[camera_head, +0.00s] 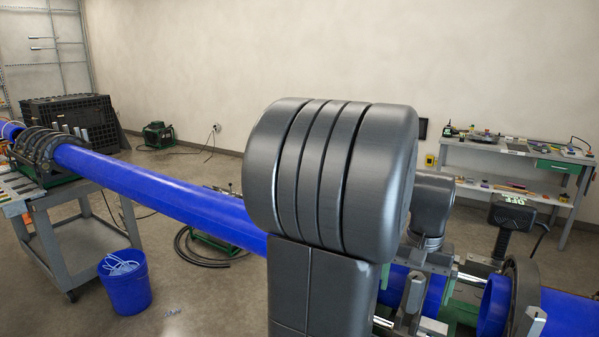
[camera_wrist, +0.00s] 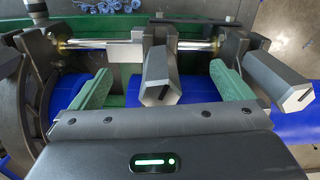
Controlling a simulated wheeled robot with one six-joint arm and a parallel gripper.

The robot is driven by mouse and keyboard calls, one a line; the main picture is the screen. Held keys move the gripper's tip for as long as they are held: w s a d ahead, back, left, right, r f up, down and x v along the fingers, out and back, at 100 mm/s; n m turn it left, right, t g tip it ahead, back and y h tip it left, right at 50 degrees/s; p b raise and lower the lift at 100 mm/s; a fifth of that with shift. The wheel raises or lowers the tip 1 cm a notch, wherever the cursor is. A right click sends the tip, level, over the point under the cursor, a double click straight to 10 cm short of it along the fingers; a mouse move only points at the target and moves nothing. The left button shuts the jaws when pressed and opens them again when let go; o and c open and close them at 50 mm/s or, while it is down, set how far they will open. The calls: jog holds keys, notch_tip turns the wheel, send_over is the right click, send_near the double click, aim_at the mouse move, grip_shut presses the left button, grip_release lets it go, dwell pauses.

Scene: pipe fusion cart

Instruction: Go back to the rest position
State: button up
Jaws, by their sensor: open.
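My gripper (camera_wrist: 160,70) shows in the wrist view, its two green fingers spread wide apart. It is over the pipe fusion machine, and a grey clamp handle (camera_wrist: 158,88) shows between the fingers. I cannot tell whether the fingers touch anything. A blue pipe (camera_wrist: 190,92) lies below, in the machine's clamps. In the head view my grey arm fills the centre and hides my gripper. The long blue pipe (camera_head: 170,195) runs from the left cart to behind my arm. A second blue pipe (camera_head: 566,316) sits in a round clamp at the lower right.
A grey cart (camera_head: 88,240) with a ring clamp (camera_head: 40,152) stands at the left. A blue bucket (camera_head: 126,285) is on the floor beside it. A workbench (camera_head: 485,160) with tools stands by the right wall. A black crate (camera_head: 75,115) is at the back left.

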jog(key=n+b, duration=0.2)
jog(key=n, duration=0.4)
jog(key=shift+f, duration=0.1)
jog(key=n+b, duration=0.1)
jog(key=n, duration=0.2)
jog(key=shift+b, duration=0.3)
jog(key=shift+n, duration=0.3)
jog(key=shift+s, duration=0.1)
